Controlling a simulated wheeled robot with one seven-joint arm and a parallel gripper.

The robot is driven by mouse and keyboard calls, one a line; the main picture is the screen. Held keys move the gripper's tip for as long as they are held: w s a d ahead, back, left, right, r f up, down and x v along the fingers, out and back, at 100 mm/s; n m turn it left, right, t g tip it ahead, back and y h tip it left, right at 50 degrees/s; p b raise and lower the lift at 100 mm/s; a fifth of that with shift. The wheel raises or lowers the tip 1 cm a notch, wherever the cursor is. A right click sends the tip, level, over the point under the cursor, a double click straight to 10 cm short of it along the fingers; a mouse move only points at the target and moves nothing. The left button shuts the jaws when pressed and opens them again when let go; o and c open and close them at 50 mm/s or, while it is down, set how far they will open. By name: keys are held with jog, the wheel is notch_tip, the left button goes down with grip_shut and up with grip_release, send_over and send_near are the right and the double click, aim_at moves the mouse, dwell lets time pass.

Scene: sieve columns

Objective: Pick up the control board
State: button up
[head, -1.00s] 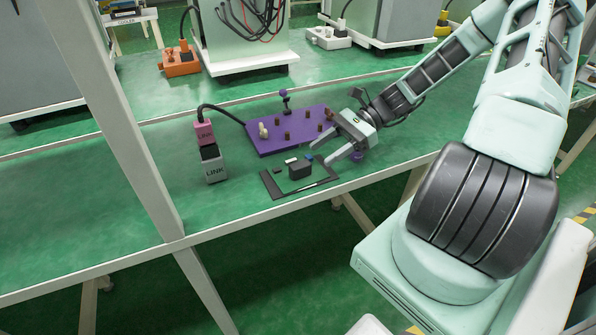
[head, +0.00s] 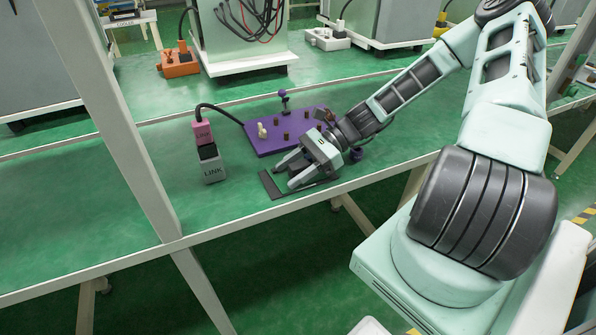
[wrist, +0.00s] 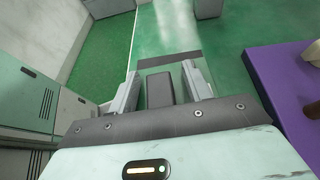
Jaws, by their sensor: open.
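The control board, a flat dark board with a black rim (head: 268,184), lies on the green bench near its front edge. My gripper (head: 285,177) is over it from the right and hides most of it and its parts. In the wrist view the two fingers stand apart, one on each side of a dark block (wrist: 160,88). A flat dark strip (wrist: 184,57), likely the board's far end, shows beyond the fingertips. I cannot tell whether either finger touches the block.
A purple plate (head: 262,146) with brown pegs and a pale piece lies just behind the board. A grey block marked LINK (head: 212,168) with a pink plug (head: 202,132) and black cable stands to the left. A white post (head: 130,150) rises further left. The bench's left part is clear.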

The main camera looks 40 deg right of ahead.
grip_shut()
jog(key=shift+r, duration=0.1)
